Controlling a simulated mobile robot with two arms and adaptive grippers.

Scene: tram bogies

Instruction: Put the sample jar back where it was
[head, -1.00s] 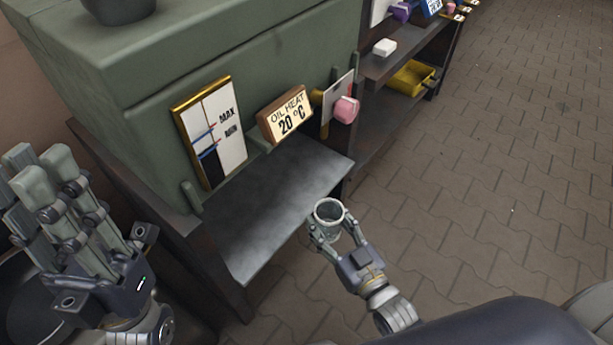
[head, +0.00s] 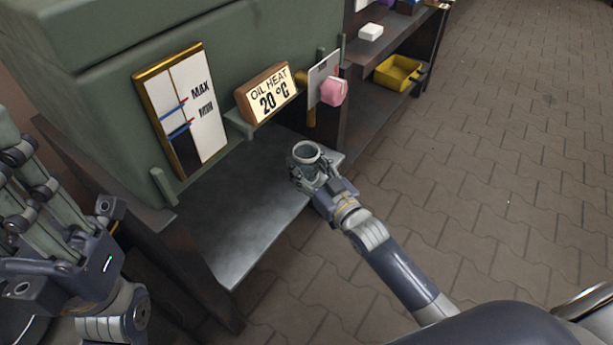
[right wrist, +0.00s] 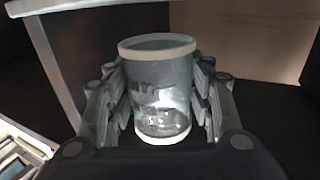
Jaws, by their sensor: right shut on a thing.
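The sample jar (head: 306,153) is a small open-topped glass jar with a pale rim. My right gripper (head: 312,172) is shut on it and holds it upright. In the right wrist view the jar (right wrist: 160,90) sits between the fingers on both sides, with a clear lower part. In the head view it appears over the right end of the grey metal shelf (head: 230,225); whether it touches the shelf I cannot tell. My left gripper (head: 40,215) is at the left edge, partly cut off, with no object visible in it.
The green cabinet (head: 110,90) behind the shelf carries a MAX/MIN gauge panel (head: 195,110) and an OIL HEAT 20 °C sign (head: 268,93). A pink object (head: 333,92) hangs nearby. A yellow bin (head: 398,73) is on the rack at right. The shelf's middle is bare.

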